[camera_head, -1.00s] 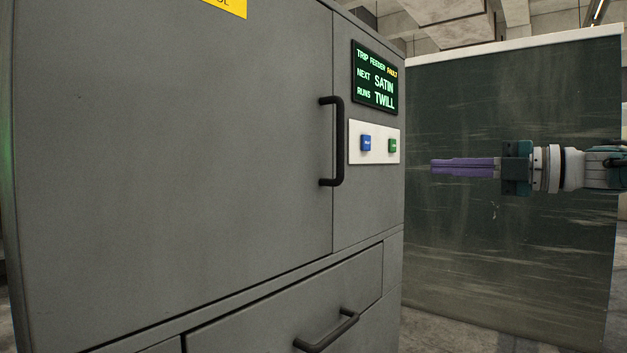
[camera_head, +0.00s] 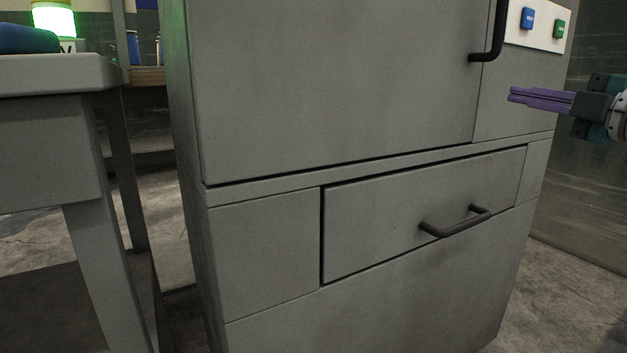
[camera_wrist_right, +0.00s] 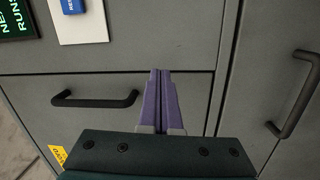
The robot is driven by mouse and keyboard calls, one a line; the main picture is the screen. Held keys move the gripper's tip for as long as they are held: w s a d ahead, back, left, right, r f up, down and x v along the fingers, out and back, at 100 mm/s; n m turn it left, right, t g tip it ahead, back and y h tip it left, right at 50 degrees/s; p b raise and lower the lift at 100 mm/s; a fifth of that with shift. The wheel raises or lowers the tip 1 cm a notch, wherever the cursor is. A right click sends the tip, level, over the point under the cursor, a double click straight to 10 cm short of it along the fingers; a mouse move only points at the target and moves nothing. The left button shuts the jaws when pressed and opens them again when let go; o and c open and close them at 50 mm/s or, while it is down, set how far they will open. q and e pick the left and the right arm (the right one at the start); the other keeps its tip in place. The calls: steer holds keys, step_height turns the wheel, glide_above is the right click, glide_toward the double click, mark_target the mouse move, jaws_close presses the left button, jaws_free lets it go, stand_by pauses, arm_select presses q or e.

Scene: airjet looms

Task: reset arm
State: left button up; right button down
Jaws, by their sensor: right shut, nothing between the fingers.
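My right gripper (camera_head: 512,95) comes in from the right in the head view, with its purple fingers together and nothing between them. It is in the air in front of the grey cabinet (camera_head: 330,80), below the white button panel. In the right wrist view the shut purple fingers (camera_wrist_right: 161,75) point at the cabinet front, beside the black drawer handle (camera_wrist_right: 95,99). I cannot tell how far they are from the surface. My left gripper is in neither view.
The cabinet has a closed drawer with a black handle (camera_head: 455,222), a door handle (camera_head: 489,35), and blue (camera_head: 527,18) and green (camera_head: 559,28) buttons. A grey table (camera_head: 50,75) stands at the left with a green lamp (camera_head: 53,19). Concrete floor shows at lower right.

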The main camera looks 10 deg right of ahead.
steer(key=s+a+f+m+h, duration=0.2)
steer(key=a+f+m+h, duration=0.2)
steer(key=a+f+m, duration=0.35)
steer(key=s+a+f+m+g+h, duration=0.1)
steer(key=s+a+f+m+g, duration=0.25)
steer(key=s+f, duration=0.35)
steer(key=s+a+f+m+g+h, duration=0.1)
steer(key=s+a+f+m+g, duration=0.2)
steer(key=s+f, duration=0.35)
steer(key=s+a+f+m+g+y, duration=0.15)
steer(key=s+a+g, duration=0.25)
steer(key=s, duration=0.8)
steer(key=s+a+f+m+g, duration=0.2)
steer(key=s+a+f+g, duration=0.15)
steer(key=s, duration=0.75)
step_height(320, 180, up, 88)
steer(key=p, duration=8.7)
steer(key=shift+w+f+g, duration=0.15)
steer(key=shift+w+g, duration=0.15)
steer(key=shift+w, duration=0.15)
